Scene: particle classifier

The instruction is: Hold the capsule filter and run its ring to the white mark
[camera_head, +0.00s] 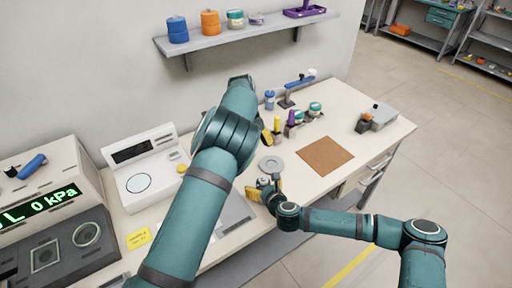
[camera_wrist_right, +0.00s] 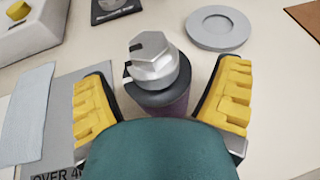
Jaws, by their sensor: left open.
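A silver part with a hex top (camera_wrist_right: 152,62), a dark collar (camera_wrist_right: 150,95) and a purple body, which looks like the capsule filter, stands between the fingers of my right gripper (camera_wrist_right: 163,100). The fingers are open, with a gap on each side of it. The lower body is hidden behind my wrist. In the head view my right gripper (camera_head: 263,186) is low over the bench front. My left gripper (camera_head: 271,131) is mostly hidden by its arm; yellow pads show near the back of the bench, away from the filter.
A grey round dish (camera_head: 271,165) lies just behind the right gripper. A brown mat (camera_head: 326,156) is to the right. Several small bottles and a blue-handled tool (camera_head: 300,80) stand at the back. A white scale (camera_head: 145,165) and a pressure display box (camera_head: 50,205) are left.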

